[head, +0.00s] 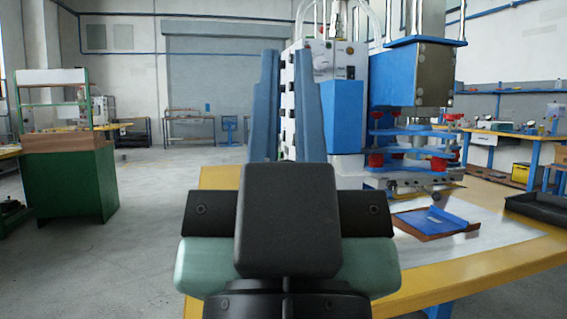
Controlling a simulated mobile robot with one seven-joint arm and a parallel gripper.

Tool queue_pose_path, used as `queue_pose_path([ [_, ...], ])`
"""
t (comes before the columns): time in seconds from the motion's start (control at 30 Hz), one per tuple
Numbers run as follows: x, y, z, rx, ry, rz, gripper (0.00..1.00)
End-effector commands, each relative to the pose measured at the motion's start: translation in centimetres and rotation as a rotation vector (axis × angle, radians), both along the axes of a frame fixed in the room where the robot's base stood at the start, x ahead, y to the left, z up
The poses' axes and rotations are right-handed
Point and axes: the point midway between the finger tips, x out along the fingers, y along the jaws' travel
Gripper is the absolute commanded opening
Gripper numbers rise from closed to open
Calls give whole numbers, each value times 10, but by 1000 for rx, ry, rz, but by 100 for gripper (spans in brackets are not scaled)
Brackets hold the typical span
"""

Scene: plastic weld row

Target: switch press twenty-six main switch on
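A blue and white press (412,75) stands on a yellow table (470,275) right of centre. Its light control box (338,58) has a round dial and small dark controls on the front. One of them is a dark knob (351,72) at the right of the panel. I cannot tell which control is the main switch or how it is set, and no number is readable. My gripper (286,55) points forward with its two long blue fingers apart and nothing seen between them. Its right finger overlaps the left edge of the press and hides part of it.
A blue piece on a brown plate (428,222) lies on a white sheet before the press. A black tray (540,208) is at the far right. A green bench (70,180) stands at the left. The floor between the bench and the yellow table is clear.

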Motion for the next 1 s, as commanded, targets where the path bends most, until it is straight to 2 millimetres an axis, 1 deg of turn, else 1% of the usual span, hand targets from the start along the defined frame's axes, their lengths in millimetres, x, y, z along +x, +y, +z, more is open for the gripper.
queue_pose_path([
  [0.03, 0, 0, 28, 0, -1, 0, 0],
  [0.17, 0, 0, 72, 0, -1, 0, 0],
  [0.3, 0, 0, 121, -1, -1, 1, 0],
  [0.37, 0, 0, 141, -1, -1, 1, 0],
  [0.4, 0, 0, 154, -1, -1, 1, 0],
  [0.97, 0, 1, 342, -1, -1, 2, 0],
  [1.0, 0, 1, 356, -1, -1, 2, 0],
])
